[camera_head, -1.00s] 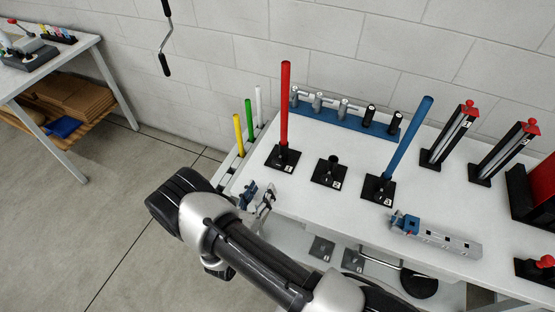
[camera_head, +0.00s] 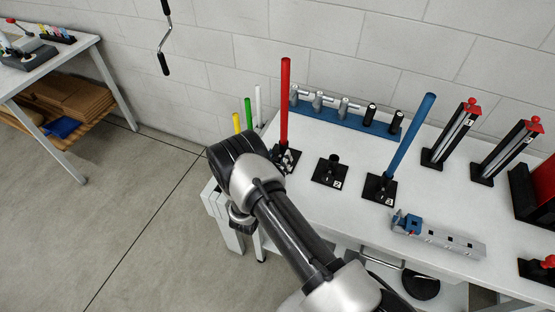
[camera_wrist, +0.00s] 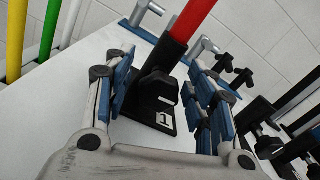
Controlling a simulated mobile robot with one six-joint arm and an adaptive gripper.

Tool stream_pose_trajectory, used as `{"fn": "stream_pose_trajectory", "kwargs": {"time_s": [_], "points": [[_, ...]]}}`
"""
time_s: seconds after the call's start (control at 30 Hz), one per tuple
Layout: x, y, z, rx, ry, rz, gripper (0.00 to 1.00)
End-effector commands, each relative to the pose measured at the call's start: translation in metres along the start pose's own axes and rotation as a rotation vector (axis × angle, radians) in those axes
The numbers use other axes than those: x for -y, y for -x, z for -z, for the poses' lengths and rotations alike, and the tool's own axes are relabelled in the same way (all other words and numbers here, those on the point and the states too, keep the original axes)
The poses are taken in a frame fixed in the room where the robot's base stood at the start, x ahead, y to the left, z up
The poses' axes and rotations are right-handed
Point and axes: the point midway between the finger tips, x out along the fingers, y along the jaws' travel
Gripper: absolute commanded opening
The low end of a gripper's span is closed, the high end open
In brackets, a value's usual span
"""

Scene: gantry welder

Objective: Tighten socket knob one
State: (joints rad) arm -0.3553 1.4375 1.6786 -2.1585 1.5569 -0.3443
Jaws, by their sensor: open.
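Socket one is a black base (camera_wrist: 150,112) marked "1" with a red rod (camera_head: 285,100) standing upright in it. Its dark knob (camera_wrist: 160,88) faces my gripper in the wrist view. My gripper (camera_wrist: 165,95) is open, with its blue-padded fingers on either side of the socket and knob, not closed on them.
Socket two (camera_head: 330,171) is empty. Socket three (camera_head: 379,189) holds a tilted blue rod (camera_head: 410,135). Yellow, green (camera_head: 249,112) and white rods stand at the table's left end. A blue rack (camera_head: 340,122) with several handles is behind. A grey-blue part (camera_head: 437,236) lies at the front.

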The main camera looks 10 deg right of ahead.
Motion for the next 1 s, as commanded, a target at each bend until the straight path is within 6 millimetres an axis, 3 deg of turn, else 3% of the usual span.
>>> {"fn": "stream_pose_trajectory", "kwargs": {"time_s": [0.1, 0.77, 1.0], "points": [[0.0000, 0.0001, -0.0001, 0.000, 0.000, 0.000, 0.50], [0.0002, 0.0005, 0.0002, -0.001, 0.000, 0.001, 0.06], [0.0002, 0.0005, 0.0006, -0.001, -0.019, 0.001, 0.05]]}}
